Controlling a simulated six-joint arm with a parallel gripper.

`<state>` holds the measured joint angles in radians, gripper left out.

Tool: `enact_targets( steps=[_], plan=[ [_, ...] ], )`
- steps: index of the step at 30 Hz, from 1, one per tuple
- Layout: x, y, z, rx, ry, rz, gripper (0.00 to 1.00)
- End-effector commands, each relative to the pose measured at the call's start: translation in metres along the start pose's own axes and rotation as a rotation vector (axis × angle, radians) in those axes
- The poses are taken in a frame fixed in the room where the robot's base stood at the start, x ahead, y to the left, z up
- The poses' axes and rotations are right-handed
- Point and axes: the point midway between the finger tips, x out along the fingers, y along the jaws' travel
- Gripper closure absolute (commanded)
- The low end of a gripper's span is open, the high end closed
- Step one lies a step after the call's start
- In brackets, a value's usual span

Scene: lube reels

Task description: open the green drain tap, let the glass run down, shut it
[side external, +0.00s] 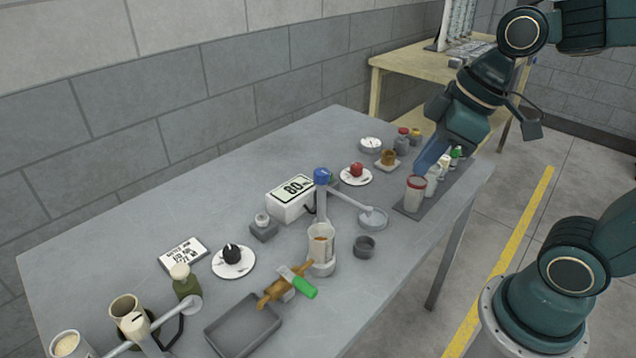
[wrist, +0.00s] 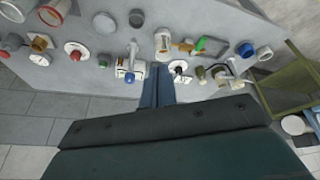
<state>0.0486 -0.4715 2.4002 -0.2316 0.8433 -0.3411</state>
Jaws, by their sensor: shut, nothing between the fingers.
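The green drain tap (side external: 304,288) has a grip lying crosswise to its brass pipe (side external: 270,296). It also shows small in the wrist view (wrist: 201,43). The clear glass (side external: 320,245) stands upright beside the pipe, with something brownish inside; its level is too small to read. A dark tray (side external: 243,332) lies below the pipe's outer end. My gripper (side external: 420,170) is shut and empty, above the bottles at the right end of the table, well away from the tap. Its blue fingers (wrist: 157,85) lie together in the wrist view.
A black knob (side external: 232,254) and a red knob (side external: 357,169) sit on white dials. Several bottles (side external: 432,180) stand on a dark mat. Cups (side external: 128,308) crowd the front left.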

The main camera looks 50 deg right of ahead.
Motion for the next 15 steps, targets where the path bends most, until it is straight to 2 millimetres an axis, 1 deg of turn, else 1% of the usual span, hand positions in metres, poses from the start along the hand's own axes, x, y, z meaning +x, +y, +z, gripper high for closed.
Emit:
enact_targets(
  steps=[6, 15],
  plan=[
    [0.021, -0.001, -0.022, -0.195, -0.017, -0.096, 1.0],
    [0.05, -0.005, -0.047, -0.452, 0.003, -0.238, 1.0]
  ],
)
